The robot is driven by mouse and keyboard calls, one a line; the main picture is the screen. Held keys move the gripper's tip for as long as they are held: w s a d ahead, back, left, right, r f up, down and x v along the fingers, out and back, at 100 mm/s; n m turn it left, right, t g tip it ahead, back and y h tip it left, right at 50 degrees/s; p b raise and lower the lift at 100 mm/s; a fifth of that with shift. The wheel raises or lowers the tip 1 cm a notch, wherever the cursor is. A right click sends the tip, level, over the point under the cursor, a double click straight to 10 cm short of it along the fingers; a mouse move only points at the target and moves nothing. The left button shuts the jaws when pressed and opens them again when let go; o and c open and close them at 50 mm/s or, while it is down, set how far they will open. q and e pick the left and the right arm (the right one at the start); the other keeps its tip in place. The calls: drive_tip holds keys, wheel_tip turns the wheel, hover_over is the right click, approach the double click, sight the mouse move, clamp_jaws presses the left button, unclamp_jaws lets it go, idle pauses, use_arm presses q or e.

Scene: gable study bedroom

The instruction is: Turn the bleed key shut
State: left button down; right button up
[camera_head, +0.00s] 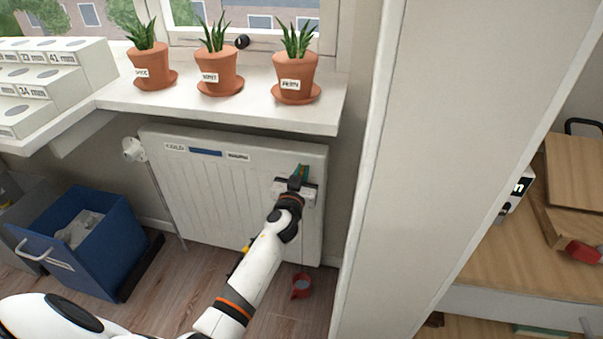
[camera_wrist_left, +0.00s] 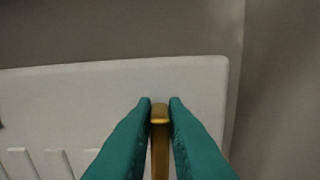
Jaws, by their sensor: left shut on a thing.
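The white radiator (camera_head: 205,195) hangs under the windowsill, and its top right corner also shows in the left wrist view (camera_wrist_left: 70,100). My left gripper (camera_head: 302,171) reaches up to the upper right end of the radiator. In the left wrist view its green fingers (camera_wrist_left: 160,104) are closed on the brass bleed key (camera_wrist_left: 160,145), one on each side of it. The key stands upright in that picture. In the head view the gripper hides the key. How far the key is turned cannot be told. My right gripper is not in view.
A small red cup (camera_head: 301,286) stands on the floor below the radiator's right end. A white valve (camera_head: 133,149) is at its left. Potted plants line the windowsill (camera_head: 240,113) above. A blue bin (camera_head: 75,245) stands at the left.

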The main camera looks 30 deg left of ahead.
use_arm(q)
drive_tip(key=m, duration=0.3)
drive_tip(key=shift+d+f+b, duration=0.1)
drive_tip(key=shift+d+b, duration=0.1)
drive_tip(key=shift+b, duration=0.1)
drive_tip(key=shift+m, duration=0.6)
drive_tip(key=shift+w+d+f+m+b, duration=0.1)
drive_tip(key=shift+f+m+b, duration=0.1)
drive_tip(key=shift+m, duration=1.95)
drive_tip(key=shift+s+d+f+m+b, duration=0.1)
drive_tip(key=shift+d+f+m, duration=0.05)
drive_tip(key=shift+m, duration=2.05)
drive_tip(key=shift+w+d+f+m+b, duration=0.1)
drive_tip(key=shift+f+m, duration=0.1)
drive_tip(key=shift+m, duration=1.95)
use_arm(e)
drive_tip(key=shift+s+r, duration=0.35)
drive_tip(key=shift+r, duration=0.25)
